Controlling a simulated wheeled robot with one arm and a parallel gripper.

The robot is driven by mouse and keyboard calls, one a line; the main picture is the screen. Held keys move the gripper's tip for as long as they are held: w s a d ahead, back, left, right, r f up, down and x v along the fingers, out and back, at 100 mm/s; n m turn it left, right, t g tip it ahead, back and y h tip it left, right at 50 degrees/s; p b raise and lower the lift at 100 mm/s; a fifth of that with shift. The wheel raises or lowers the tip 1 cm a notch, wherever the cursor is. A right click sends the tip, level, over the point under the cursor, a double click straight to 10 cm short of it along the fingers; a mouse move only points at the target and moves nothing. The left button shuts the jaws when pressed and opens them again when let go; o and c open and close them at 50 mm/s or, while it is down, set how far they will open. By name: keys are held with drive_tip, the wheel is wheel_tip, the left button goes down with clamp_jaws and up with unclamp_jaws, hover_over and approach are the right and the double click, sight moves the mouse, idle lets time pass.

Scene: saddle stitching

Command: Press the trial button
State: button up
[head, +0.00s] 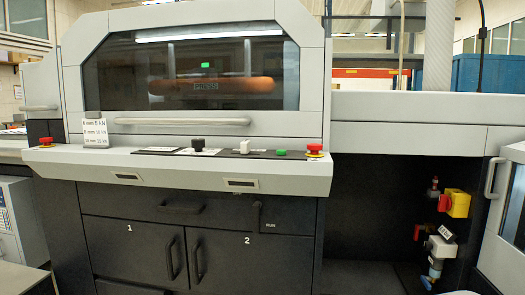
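The saddle stitching machine (60,165) stands ahead with a light grey control ledge (100,162) across its front. On the ledge are a black control (198,143), a white control (245,146) and a low green button (281,152). Red mushroom buttons on yellow bases sit at the ledge's left end (45,142) and right end (315,149). Labels beside the controls are too small to read, so I cannot tell which is the trial button. My gripper is not in view.
A window hood (190,100) with a handle bar (182,121) rises behind the ledge. A small sign (95,133) stands at left. Below are doors marked 1 (125,245) and 2 (240,260) and a black lever (257,217). A dark recess at right holds valves (455,203).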

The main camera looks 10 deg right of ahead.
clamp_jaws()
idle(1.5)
